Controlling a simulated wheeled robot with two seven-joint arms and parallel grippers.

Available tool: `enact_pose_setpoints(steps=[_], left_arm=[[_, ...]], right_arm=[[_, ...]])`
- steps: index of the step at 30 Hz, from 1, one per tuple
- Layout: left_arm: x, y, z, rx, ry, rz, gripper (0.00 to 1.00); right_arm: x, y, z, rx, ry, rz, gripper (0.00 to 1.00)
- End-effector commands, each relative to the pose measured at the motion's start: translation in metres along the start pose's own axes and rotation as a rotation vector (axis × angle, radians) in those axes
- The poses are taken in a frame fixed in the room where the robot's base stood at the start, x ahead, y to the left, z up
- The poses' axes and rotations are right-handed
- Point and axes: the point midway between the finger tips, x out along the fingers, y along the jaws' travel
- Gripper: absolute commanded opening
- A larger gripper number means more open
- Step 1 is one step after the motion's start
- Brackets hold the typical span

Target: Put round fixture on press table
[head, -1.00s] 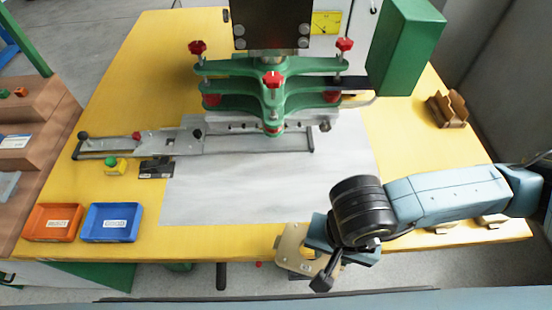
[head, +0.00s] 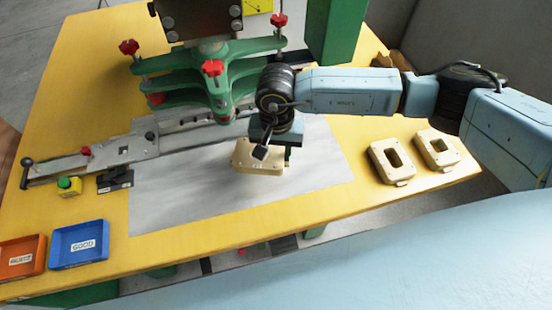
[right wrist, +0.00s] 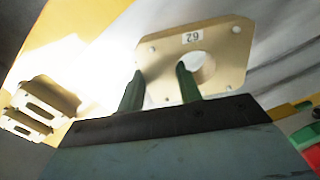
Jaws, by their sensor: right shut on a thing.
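My right gripper (head: 276,143) is shut on the round fixture (head: 257,160), a beige block over the grey metal plate (head: 180,198) in front of the green press (head: 215,75). Whether the block touches the plate or hangs just above it I cannot tell. In the right wrist view the round fixture (right wrist: 228,42) shows its round hole and a label reading 62, with the green fingers (right wrist: 160,70) at its near edge. My left gripper is not in view.
Two beige fixtures with oblong holes (head: 391,161) (head: 437,149) lie on the yellow table at right. An orange tray (head: 20,258) and a blue GOOD tray (head: 78,244) stand at front left. A sliding rail (head: 100,158) and yellow box with green button (head: 69,186) sit left.

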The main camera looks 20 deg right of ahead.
Motion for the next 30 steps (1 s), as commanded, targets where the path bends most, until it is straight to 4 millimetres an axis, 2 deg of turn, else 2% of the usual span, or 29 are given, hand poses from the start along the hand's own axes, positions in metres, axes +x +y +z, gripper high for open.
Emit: enact_pose_setpoints(steps=[5,12,25,26,30], left_arm=[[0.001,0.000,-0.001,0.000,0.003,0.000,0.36],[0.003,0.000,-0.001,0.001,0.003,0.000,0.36],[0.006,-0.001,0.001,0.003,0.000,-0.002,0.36],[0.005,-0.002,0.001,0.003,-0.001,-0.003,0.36],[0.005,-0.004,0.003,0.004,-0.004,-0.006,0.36]], right_arm=[[0.014,-0.001,-0.001,0.003,0.002,-0.003,0.05],[0.046,-0.001,-0.002,0.003,0.003,-0.003,0.05],[0.052,-0.002,-0.005,0.002,0.005,-0.003,0.05],[0.052,-0.002,-0.005,0.002,0.004,-0.002,0.37],[0.051,-0.002,-0.005,0.002,0.004,-0.002,0.56]])
